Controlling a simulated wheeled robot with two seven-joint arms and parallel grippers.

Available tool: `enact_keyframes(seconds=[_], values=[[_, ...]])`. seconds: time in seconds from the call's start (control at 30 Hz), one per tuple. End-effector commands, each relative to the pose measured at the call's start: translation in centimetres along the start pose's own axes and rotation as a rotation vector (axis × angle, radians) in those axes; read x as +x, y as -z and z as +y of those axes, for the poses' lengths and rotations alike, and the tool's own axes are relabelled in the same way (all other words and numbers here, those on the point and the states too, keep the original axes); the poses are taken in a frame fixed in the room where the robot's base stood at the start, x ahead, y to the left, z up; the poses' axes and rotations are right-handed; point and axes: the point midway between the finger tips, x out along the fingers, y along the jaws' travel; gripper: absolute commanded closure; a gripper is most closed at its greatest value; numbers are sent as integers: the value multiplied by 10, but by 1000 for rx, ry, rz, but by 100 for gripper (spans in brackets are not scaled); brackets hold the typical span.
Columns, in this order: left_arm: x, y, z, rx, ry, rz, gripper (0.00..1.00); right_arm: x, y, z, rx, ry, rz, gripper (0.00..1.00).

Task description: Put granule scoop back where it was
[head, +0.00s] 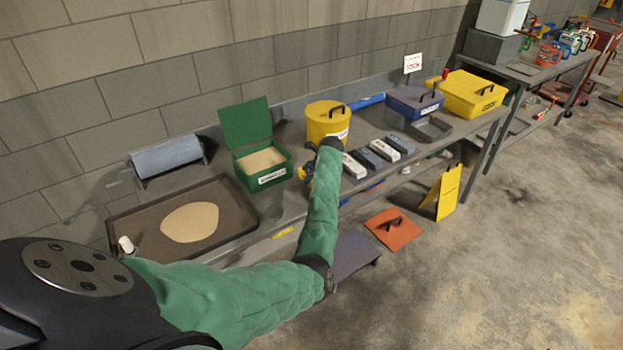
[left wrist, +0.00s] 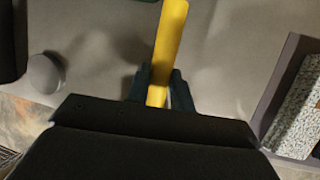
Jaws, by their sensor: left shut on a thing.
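My left gripper (head: 307,172) is over the front of the bench, just right of the green granule box, and my forearm hides part of it. In the left wrist view my left gripper (left wrist: 160,78) is shut on a yellow handle (left wrist: 170,35), which I take to be the granule scoop's. The scoop's far end is cut off by the picture edge. Grey bench top lies beneath it. The green box (head: 245,166) has its lid up and holds pale granules (head: 261,160). My right gripper is not in view.
A dark tray (head: 240,224) with a sand-coloured patch lies at the bench's left. A yellow bucket (head: 325,117) stands behind my wrist. Several grey and white blocks (head: 384,150) lie to the right. A yellow floor sign (head: 449,192) and an orange lid (head: 393,229) are below the bench.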

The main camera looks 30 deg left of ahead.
Motion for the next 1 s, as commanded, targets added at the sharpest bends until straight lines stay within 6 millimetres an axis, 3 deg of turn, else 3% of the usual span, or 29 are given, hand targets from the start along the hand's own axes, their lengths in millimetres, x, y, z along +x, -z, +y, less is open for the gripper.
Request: enact_keyframes(seconds=[0.1, 0.13, 0.23, 0.67, 0.77, 1.0], values=[[0, 0, 0, 0, 0, 0, 97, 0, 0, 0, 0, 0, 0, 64], [1, 0, 0, 0, 0, 0, 75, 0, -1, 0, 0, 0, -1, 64], [1, 0, 0, 0, 0, 0, 56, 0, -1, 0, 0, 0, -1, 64], [-6, 0, 0, 0, 0, -1, 56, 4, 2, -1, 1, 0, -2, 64], [-19, 0, -1, 0, 0, -2, 56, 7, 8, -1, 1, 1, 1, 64], [-65, 0, -1, -1, 2, -2, 56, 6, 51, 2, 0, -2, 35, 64]])
